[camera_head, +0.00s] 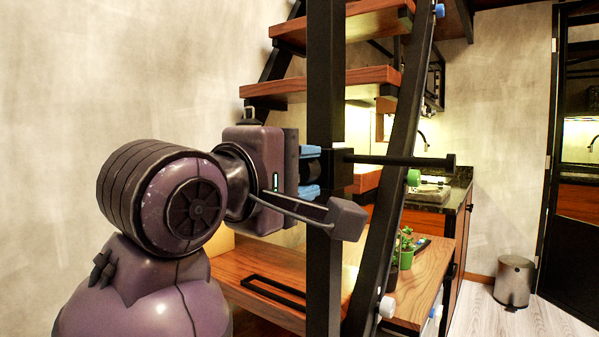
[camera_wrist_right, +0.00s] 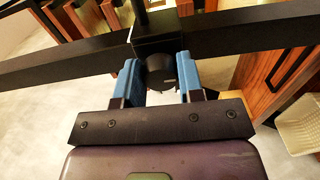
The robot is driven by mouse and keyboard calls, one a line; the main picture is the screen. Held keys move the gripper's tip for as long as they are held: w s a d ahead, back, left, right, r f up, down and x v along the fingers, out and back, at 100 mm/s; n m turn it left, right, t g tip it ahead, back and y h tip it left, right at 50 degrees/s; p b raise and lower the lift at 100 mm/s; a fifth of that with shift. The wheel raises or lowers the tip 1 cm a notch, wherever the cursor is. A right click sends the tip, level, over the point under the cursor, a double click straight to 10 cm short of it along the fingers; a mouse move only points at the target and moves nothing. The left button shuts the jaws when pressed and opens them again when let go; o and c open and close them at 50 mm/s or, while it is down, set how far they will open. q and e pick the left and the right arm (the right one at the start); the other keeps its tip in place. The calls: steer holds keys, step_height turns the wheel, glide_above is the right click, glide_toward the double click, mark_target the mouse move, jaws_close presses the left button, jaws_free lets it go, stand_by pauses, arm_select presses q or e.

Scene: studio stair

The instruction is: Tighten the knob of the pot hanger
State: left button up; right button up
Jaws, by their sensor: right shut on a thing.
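The pot hanger (camera_head: 405,160) is a black clamp block on a dark vertical post, with a dark rod sticking out to the right. Its black round knob (camera_head: 313,168) faces left, toward my arm. My right gripper (camera_head: 311,171) is shut on the knob, with one blue finger above it and one below. In the right wrist view, the knob (camera_wrist_right: 161,72) sits between the two blue fingers of the right gripper (camera_wrist_right: 158,80), in front of the black hanger block (camera_wrist_right: 155,35). The fingers partly hide the knob. My left gripper is not in view.
The black post (camera_head: 325,70) stands right in front of my right gripper. Wooden stair treads (camera_head: 340,82) and a slanted black stringer (camera_head: 385,200) are close behind. Potted plants (camera_head: 405,250) stand on a wooden surface at lower right. A bin (camera_head: 514,281) stands on the floor.

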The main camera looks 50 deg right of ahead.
steer(key=o, duration=0.9)
steer(key=shift+a, duration=0.1)
steer(key=a, duration=1)
steer(key=shift+s+a, duration=0.3)
steer(key=shift+s, duration=0.1)
steer(key=shift+r, duration=0.15)
